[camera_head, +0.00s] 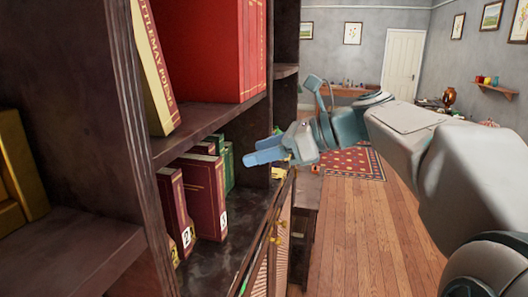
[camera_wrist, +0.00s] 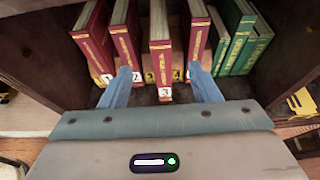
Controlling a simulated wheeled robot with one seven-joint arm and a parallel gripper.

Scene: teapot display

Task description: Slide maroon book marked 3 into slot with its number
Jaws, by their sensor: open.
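The maroon book marked 3 (camera_wrist: 161,50) stands upright in the middle of the row in the wrist view, its white number label low on the spine. Its spine sticks out further than its neighbours. My gripper (camera_wrist: 160,69) is open, with one blue finger on each side of this book; I cannot tell if either touches it. In the head view my gripper (camera_head: 248,155) is in front of the shelf, right of a protruding maroon book (camera_head: 207,195) that appears to be the same one. Small yellow number tags (camera_wrist: 149,77) show at the shelf beside the book.
Maroon books marked 1 (camera_wrist: 92,45) and 2 (camera_wrist: 123,42) stand to the left. Another maroon book (camera_wrist: 197,38) is close on the right, then several green books (camera_wrist: 237,40). The upper shelf board (camera_head: 215,120) overhangs the row. An open cabinet door (camera_head: 270,240) lies below.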

